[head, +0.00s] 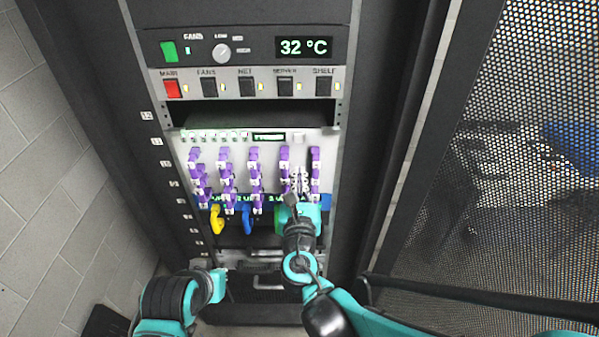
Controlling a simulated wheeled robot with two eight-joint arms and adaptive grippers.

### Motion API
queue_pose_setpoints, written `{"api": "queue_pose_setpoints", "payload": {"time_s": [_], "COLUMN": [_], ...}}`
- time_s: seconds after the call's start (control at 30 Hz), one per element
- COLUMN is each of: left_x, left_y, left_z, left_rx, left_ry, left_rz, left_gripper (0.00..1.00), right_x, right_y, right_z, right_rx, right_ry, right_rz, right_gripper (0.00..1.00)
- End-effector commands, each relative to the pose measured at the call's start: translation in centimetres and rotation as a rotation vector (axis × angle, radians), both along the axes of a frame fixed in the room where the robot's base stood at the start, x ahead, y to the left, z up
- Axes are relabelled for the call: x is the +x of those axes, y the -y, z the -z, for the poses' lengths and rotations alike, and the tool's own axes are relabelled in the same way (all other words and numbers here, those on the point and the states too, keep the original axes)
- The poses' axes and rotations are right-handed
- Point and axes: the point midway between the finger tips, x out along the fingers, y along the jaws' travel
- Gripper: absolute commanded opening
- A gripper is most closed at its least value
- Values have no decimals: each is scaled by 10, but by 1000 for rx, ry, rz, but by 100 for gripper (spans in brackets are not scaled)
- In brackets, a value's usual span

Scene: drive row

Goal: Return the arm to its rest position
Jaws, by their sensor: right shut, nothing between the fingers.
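My right arm reaches in from the lower right, and my right gripper (301,183) is in front of the rack's drive row (254,180), at its right side. Its fingers are together with nothing seen between them. The drives have purple handles and stand in several columns. The gripper covers part of the columns on the right, so I cannot tell whether it touches them. My left arm (180,297) is folded at the lower left, and its gripper fingers cannot be made out.
Above are a switch panel (228,84) with a red main switch and a fan panel (150,50) reading 32 °C. Yellow (217,220) and blue (248,219) cables hang below the drives. A perforated door (520,150) stands at right, a block wall (50,180) at left.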

Motion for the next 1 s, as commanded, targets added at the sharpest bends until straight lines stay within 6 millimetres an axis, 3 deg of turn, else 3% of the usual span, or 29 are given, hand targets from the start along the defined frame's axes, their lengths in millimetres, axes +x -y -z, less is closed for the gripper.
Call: {"api": "queue_pose_setpoints", "payload": {"time_s": [0.37, 0.47, 0.57, 0.63, 0.7, 0.8, 0.9, 1.0], "left_x": [0, 0, 0, 0, 0, 0, 0, 0], "left_y": [0, 0, 0, 0, 0, 0, 0, 0], "left_z": [1, 8, 24, 40, 56, 77, 96, 110], "left_rx": [0, 0, 0, 0, 0, 0, 0, 0], "left_ry": [0, 0, 0, 0, 0, 0, 0, 0], "left_rz": [0, 0, 0, 0, 0, 0, 0, 0], "left_gripper": [0, 0, 0, 0, 0, 0, 0, 0], "right_x": [0, 0, -6, -18, -39, -78, -119, -153], "right_y": [2, 21, 65, 106, 145, 182, 196, 194], "right_z": [1, 11, 36, 65, 99, 148, 189, 218], "right_rx": [9, 117, 406, 712, 1060, 1558, 2012, 2372], "right_ry": [-3, -34, -103, -156, -193, -201, -163, -103], "right_rz": [4, 44, 154, 282, 438, 682, 930, 1146], "right_gripper": [0, 0, 0, 0, 0, 0, 0, 0]}}
